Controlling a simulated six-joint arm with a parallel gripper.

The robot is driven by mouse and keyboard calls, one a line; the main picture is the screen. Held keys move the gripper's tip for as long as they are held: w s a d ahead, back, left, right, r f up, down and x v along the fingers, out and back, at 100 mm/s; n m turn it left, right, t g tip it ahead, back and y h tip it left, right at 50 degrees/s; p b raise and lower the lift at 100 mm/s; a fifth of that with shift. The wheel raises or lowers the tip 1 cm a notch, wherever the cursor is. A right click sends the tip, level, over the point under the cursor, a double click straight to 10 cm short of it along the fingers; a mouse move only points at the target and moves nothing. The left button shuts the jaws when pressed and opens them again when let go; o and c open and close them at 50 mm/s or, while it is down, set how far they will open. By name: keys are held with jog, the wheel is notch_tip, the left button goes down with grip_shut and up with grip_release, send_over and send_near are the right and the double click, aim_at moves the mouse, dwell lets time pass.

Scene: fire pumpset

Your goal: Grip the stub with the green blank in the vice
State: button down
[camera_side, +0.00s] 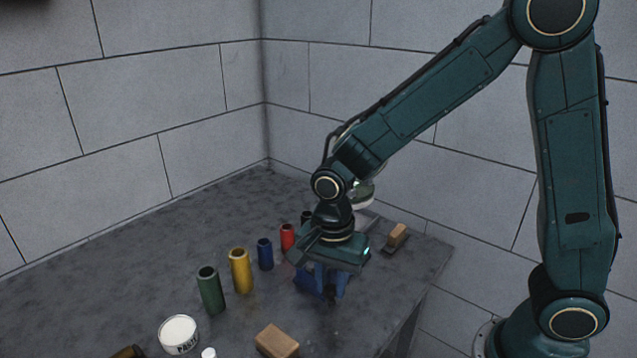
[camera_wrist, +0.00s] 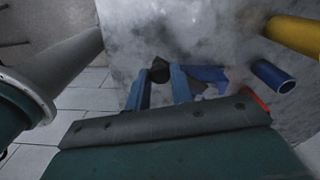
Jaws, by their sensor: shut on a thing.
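A dark green hollow cylinder (camera_side: 210,291) stands upright on the bench at the front left of a colour row, apart from the vice. The blue vice (camera_side: 314,283) is on the bench under my gripper (camera_side: 338,287), partly hidden by it; part of it also shows in the wrist view (camera_wrist: 207,74). In the wrist view my two blue fingers are shut on a small dark piece (camera_wrist: 160,68) beside the vice; I cannot tell whether it belongs to the vice. No stub with a green blank can be made out in the vice jaws.
Yellow (camera_side: 240,271), blue (camera_side: 265,254) and red (camera_side: 287,237) cylinders stand in a row left of my gripper. A paste tin (camera_side: 178,334) and a wooden block (camera_side: 277,342) lie in front. A brush-like block (camera_side: 397,236) lies right, near the bench edge.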

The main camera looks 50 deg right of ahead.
jog(key=shift+w+a+r+m, duration=0.1)
jog(key=shift+w+a+m, duration=0.65)
jog(key=shift+m, duration=0.35)
jog(key=shift+w+a+m, duration=0.55)
jog(key=shift+a+m, duration=0.25)
jog(key=shift+m, duration=0.3)
jog(key=c, duration=1.2)
grip_release()
notch_tip(320, 180, up, 14)
